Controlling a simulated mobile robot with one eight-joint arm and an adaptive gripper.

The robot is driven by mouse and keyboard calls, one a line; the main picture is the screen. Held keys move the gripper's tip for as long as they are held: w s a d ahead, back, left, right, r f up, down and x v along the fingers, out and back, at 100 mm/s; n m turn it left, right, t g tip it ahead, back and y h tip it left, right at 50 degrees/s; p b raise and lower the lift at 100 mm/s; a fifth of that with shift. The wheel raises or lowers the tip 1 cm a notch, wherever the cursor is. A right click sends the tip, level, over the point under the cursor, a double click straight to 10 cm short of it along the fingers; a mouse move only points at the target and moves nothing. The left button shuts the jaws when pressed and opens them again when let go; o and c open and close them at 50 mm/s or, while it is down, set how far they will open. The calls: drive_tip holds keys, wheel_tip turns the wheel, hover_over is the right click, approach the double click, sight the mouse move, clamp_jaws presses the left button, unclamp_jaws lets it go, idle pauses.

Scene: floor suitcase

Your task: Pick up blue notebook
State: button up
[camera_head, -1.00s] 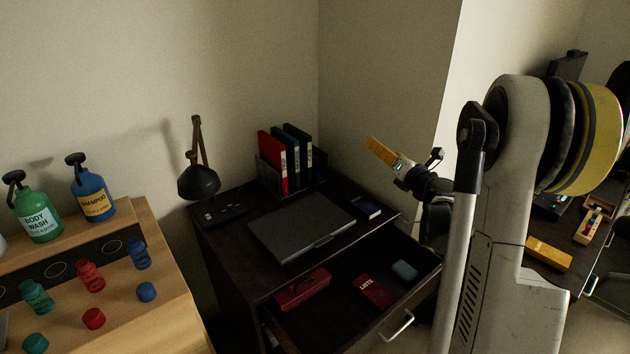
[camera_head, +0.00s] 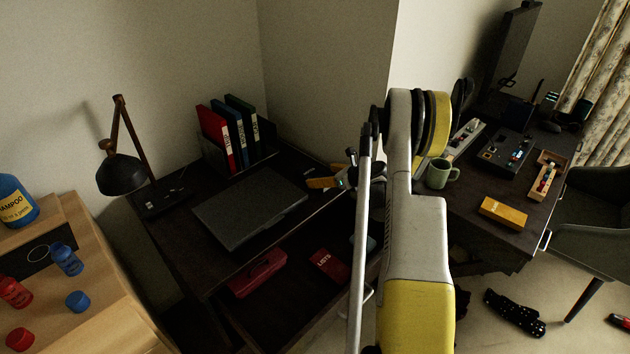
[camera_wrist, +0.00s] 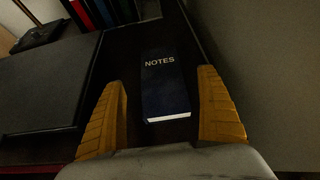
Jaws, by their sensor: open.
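The blue notebook (camera_wrist: 165,88) is a dark navy book marked NOTES. In the wrist view it lies flat on the dark desktop, between my two yellow fingers. My gripper (camera_wrist: 165,115) is open, with one finger on each side of the notebook and dark gaps between them. I cannot tell whether the fingers touch the desktop. In the head view my gripper (camera_head: 330,182) is over the right part of the desk, and the notebook is hidden there behind it.
A closed laptop (camera_head: 250,207) lies left of the gripper. A binder rack (camera_head: 212,152) stands behind, close to the wall. Below, an open drawer holds a red case (camera_head: 257,273) and a red LISTS book (camera_head: 328,264). A black lamp (camera_head: 122,175) stands at left.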

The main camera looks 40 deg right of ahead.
sight(315, 176)
drive_tip(key=b+x, duration=0.1)
drive_tip(key=x, duration=0.1)
drive_tip(key=b+x, duration=0.1)
drive_tip(key=x, duration=0.1)
drive_tip(key=shift+w+f, duration=0.15)
drive_tip(key=shift+f, duration=0.25)
drive_tip(key=shift+r, duration=0.1)
drive_tip(key=c, duration=1.3)
drive_tip(key=shift+c, duration=0.2)
